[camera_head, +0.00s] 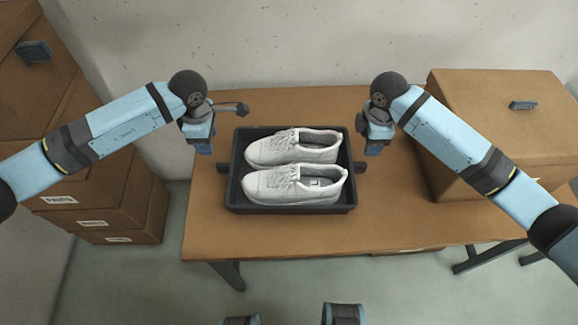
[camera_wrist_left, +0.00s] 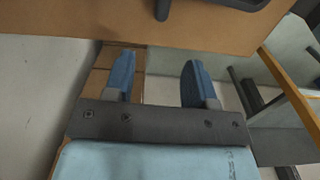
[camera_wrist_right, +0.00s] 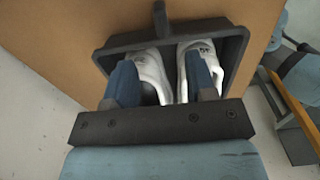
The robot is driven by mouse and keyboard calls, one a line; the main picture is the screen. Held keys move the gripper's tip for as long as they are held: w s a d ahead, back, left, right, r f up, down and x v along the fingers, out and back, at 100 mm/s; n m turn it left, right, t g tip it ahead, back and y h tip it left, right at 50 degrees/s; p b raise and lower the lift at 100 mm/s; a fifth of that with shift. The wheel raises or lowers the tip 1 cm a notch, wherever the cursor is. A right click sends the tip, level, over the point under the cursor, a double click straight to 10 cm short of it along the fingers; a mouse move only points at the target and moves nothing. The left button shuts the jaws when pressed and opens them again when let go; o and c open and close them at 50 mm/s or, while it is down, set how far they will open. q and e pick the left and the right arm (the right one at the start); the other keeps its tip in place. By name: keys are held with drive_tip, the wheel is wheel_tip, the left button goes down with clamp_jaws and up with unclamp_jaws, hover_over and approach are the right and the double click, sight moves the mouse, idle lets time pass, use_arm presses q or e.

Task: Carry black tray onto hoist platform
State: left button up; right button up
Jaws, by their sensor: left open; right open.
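The black tray (camera_head: 290,209) lies flat on the brown table with a small handle on each short side. Two white shoes (camera_head: 292,147) lie side by side in it. My left gripper (camera_head: 203,147) is open and empty, above and left of the tray's left handle (camera_head: 222,168). In the left wrist view, its fingers (camera_wrist_left: 156,80) point past the table edge, with part of the tray at the top. My right gripper (camera_head: 373,148) is open and empty, near the tray's right handle (camera_head: 360,167). The right wrist view shows the tray (camera_wrist_right: 118,42) and handle beyond its fingers (camera_wrist_right: 165,78). No hoist platform is recognizable.
The brown table (camera_head: 420,225) has bare room right of the tray and along its front. A large cardboard box (camera_head: 500,110) stands on its right end. Stacked cardboard boxes (camera_head: 105,205) stand left of the table. A pale wall (camera_head: 290,40) is behind.

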sight(216, 163)
use_arm(q)
wheel_tip(216, 163, down, 14)
drive_tip(key=shift+r, duration=0.1)
use_arm(e)
wheel_tip(216, 163, down, 14)
drive_tip(key=shift+r, duration=0.1)
use_arm(q)
clamp_jaws()
use_arm(e)
clamp_jaws()
